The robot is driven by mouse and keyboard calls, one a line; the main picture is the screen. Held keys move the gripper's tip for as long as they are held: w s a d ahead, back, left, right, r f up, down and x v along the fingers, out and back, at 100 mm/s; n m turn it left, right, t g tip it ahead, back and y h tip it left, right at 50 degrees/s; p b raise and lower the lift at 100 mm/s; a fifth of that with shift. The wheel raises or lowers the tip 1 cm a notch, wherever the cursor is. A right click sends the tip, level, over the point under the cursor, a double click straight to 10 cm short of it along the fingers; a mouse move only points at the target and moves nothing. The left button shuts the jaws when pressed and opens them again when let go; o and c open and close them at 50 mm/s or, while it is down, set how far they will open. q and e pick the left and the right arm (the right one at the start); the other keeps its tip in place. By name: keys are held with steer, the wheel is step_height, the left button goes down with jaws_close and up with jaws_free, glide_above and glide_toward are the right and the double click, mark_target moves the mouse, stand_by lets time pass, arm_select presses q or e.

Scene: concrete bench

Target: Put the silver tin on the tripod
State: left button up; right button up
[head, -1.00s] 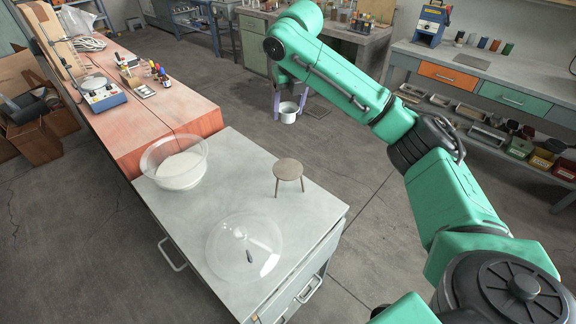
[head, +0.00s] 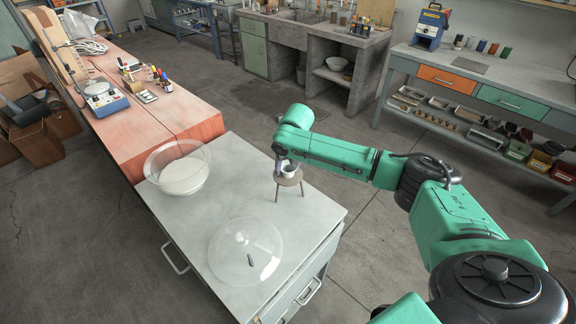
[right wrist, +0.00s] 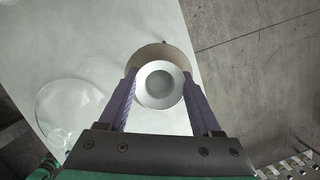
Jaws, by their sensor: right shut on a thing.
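The silver tin (head: 289,171) is a small, light grey open cup. In the right wrist view the tin (right wrist: 160,86) is upright between the two purple fingers of my right gripper (right wrist: 160,78), which is shut on it. In the head view my right gripper (head: 284,167) is over the tripod (head: 296,182), a small round brown stool with thin legs on the grey cabinet top. The tin is over the tripod's disc; whether it touches it I cannot tell. In the wrist view the tripod (right wrist: 152,52) shows around the tin. My left gripper is out of view.
A clear bowl with white contents (head: 181,172) stands left of the tripod on the cabinet (head: 215,205). A clear dome with a dark knob (head: 246,252) lies in front of the tripod. The cabinet's right edge is close to the tripod.

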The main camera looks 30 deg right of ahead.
steer(key=o, duration=1.3)
steer(key=b+v, duration=0.1)
steer(key=v, duration=1.1)
